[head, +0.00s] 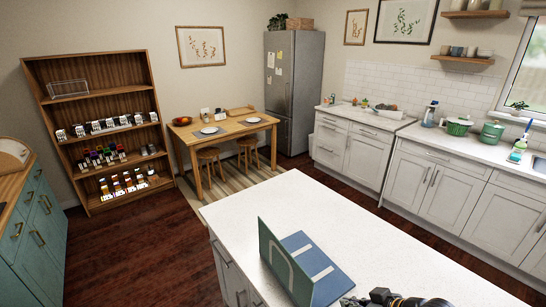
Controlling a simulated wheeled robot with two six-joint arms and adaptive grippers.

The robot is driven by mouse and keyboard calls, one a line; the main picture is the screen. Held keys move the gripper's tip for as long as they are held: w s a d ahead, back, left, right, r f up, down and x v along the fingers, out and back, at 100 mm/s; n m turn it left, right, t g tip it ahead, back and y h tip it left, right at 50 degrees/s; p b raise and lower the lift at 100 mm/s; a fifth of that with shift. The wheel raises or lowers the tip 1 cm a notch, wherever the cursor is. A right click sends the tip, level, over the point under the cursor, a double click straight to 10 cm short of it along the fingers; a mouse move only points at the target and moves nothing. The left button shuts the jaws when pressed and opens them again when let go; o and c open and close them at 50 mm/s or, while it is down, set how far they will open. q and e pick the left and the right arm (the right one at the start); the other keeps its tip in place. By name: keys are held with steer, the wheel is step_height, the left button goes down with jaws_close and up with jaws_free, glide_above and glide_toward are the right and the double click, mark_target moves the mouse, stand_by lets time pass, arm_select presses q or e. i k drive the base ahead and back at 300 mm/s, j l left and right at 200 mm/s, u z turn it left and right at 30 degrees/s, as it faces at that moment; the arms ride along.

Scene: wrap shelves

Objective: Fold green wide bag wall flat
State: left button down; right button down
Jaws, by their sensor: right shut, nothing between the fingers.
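A green panel (275,262), the bag wall, stands up along the left side of a blue panel on the white island counter. It leans slightly and carries a pale line. The blue panel (313,262) lies flat on the counter to its right, with pale stripes, joined to the green wall along its lower edge. My right gripper (354,300) is at the bottom edge of the head view, just right of the flat panel's near corner. It is shut, with nothing in it, and partly cut off by the frame. My left gripper is not in view.
The white island counter (400,245) is clear beyond and to the right of the bag. Its far left corner is empty. Across the floor are a wooden shelf unit (92,72), a small set table (232,128), a fridge (300,85) and white cabinets (450,185).

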mark_target(296, 281)
steer(key=k+l, duration=1.25)
steer(key=l, duration=0.15)
